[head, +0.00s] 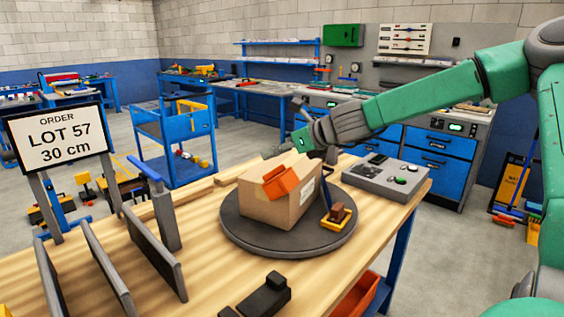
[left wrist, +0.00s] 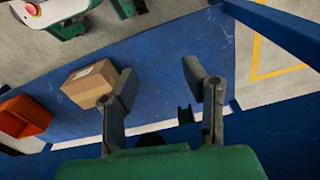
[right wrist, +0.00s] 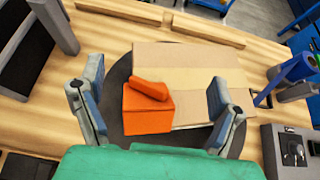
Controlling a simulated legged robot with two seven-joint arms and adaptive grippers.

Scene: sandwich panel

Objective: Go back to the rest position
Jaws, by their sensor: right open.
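My right gripper (head: 298,150) reaches in from the right, at the far upper side of a cardboard box (head: 300,203) on a round dark turntable (head: 240,238). In the right wrist view, my right gripper (right wrist: 157,98) is open. An orange block-like thing (right wrist: 148,110) shows between its fingers, by the box (right wrist: 200,65); I see no finger closed on it. The orange thing (head: 281,184) is at the box's top edge in the head view. My left gripper (left wrist: 160,80) is open and empty in the left wrist view, above a blue floor area. It is outside the head view.
A grey control box (head: 388,177) stands right of the turntable. A small yellow-based item (head: 337,217) is on the turntable's right side. Dark upright panels (head: 108,262) and an order sign (head: 57,138) stand at the left. Another cardboard box (left wrist: 90,83) and an orange bin (left wrist: 25,117) lie below my left gripper.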

